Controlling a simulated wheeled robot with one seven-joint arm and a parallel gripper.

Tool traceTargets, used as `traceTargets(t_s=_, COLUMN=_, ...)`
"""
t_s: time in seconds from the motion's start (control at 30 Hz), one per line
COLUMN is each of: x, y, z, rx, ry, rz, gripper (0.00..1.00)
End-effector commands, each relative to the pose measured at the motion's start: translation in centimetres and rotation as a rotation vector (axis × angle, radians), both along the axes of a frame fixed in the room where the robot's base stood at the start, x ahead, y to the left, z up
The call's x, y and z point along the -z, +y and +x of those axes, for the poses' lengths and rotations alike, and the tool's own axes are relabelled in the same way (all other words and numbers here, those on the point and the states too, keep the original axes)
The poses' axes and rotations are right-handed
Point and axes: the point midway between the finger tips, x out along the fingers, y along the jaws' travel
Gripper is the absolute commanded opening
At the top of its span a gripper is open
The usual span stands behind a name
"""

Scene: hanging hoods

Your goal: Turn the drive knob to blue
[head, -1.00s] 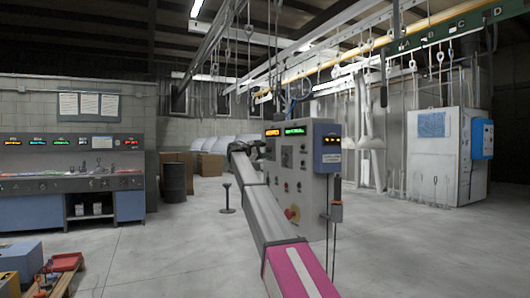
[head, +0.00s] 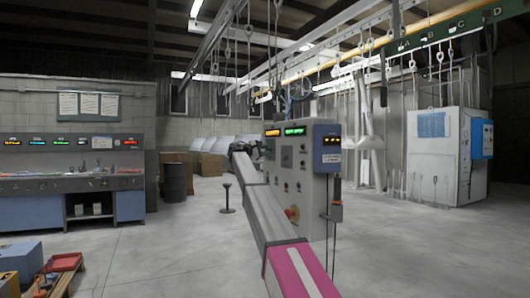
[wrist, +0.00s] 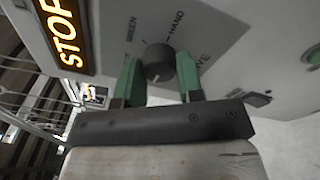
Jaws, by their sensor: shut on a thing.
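The drive knob (wrist: 158,60) is a dark round knob on the light grey panel face, in the upper middle of the wrist view. Lettering around it includes what looks like "GREEN", "HAND" and a partly covered word ending in "VE"; I see no readable "blue". My gripper (wrist: 160,78) has its two green fingers on either side of the knob, shut on it. A short light mark shows on the knob's lower part. In the head view, the grey control cabinet (head: 293,170) stands in the middle, and my arm hides the knob.
An amber sign reading "STOP" (wrist: 66,35) sits left of the knob. The cabinet carries a red-and-yellow button (head: 292,214) and a hanging pendant (head: 336,210). Rails with hooks run overhead. A console (head: 70,185) stands at left, a black drum (head: 175,182) behind.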

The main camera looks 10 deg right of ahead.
Motion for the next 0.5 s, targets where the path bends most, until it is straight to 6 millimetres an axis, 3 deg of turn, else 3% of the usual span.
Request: traceTargets(t_s=0.5, x=0.12, y=0.02, z=0.00, rx=0.000, ry=-0.403, rz=0.131, gripper=0.11)
